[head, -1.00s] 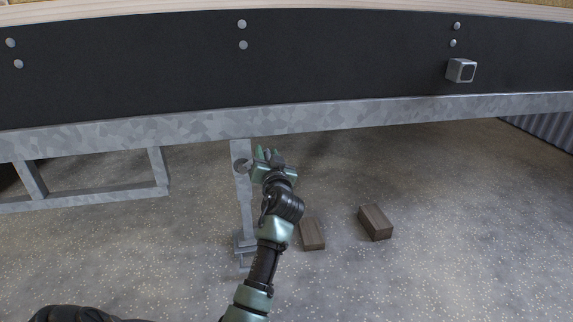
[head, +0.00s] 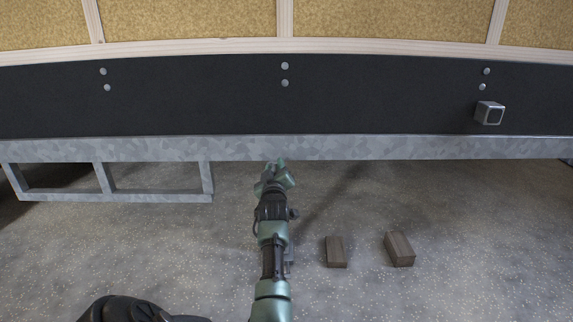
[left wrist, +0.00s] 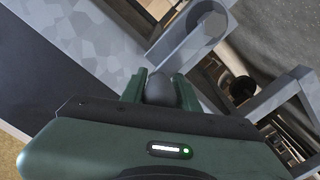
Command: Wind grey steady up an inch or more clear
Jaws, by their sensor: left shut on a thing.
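The grey steady hangs below the galvanised chassis beam in the head view. My left arm hides most of it; only a small grey piece (head: 290,264) shows beside the forearm, low down. I cannot tell whether its foot touches the ground. My left gripper (head: 275,168) is at the beam's lower edge, in front of the steady's top. In the left wrist view its green fingers (left wrist: 157,90) are shut on a dark rounded knob (left wrist: 159,91). A grey metal piece with a rounded end (left wrist: 192,45) lies just beyond the fingers. My right gripper is not in view.
The galvanised beam (head: 400,147) runs across under a black panel (head: 200,95). A grey step frame (head: 150,197) hangs at left. Two brown blocks (head: 336,252) (head: 399,248) lie on the speckled floor at right. A square tube end (head: 490,113) juts from the panel.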

